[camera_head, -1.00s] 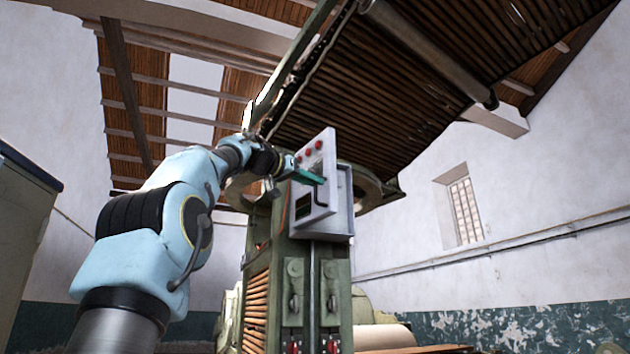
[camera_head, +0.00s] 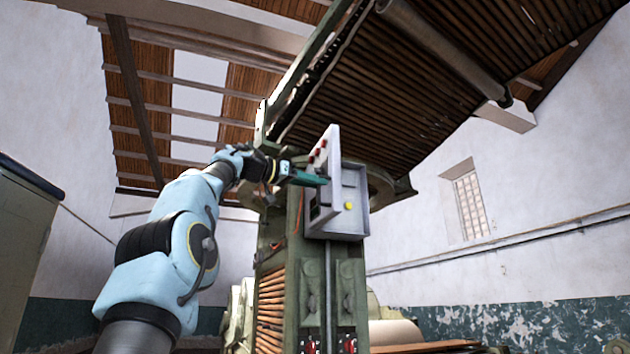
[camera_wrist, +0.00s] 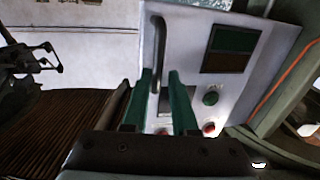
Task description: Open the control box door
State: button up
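The control box (camera_head: 352,226) is a grey metal box on the green machine column. Its door (camera_head: 331,150) stands partly open, swung out toward the left, and the inside with a yellow button (camera_head: 348,206) shows. In the wrist view the door's front (camera_wrist: 205,25) has a dark display, a green button, a red button and a dark bar handle (camera_wrist: 159,45). My gripper (camera_head: 321,181) is at the door's front. The exact contact is hidden.
The machine's slatted overhead frame (camera_head: 420,90) rises above and behind the box. The green column (camera_head: 310,275) stands below it. An orange conduit (camera_wrist: 283,75) runs beside the box. A grey cabinet (camera_head: 25,240) stands at the far left. Air to the right is clear.

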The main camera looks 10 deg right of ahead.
jog(key=shift+o, duration=0.7)
jog(key=shift+w+a+f, duration=0.1)
jog(key=shift+w+f, duration=0.4)
jog(key=shift+w, duration=0.15)
jog(key=shift+o, duration=1.3)
jog(key=shift+s, duration=0.1)
jog(key=shift+s+r, duration=0.1)
jog(key=shift+s+r, duration=0.1)
jog(key=b+v, duration=0.3)
jog(key=v, duration=0.7)
jog(key=shift+a, duration=0.25)
jog(key=shift+s, duration=0.1)
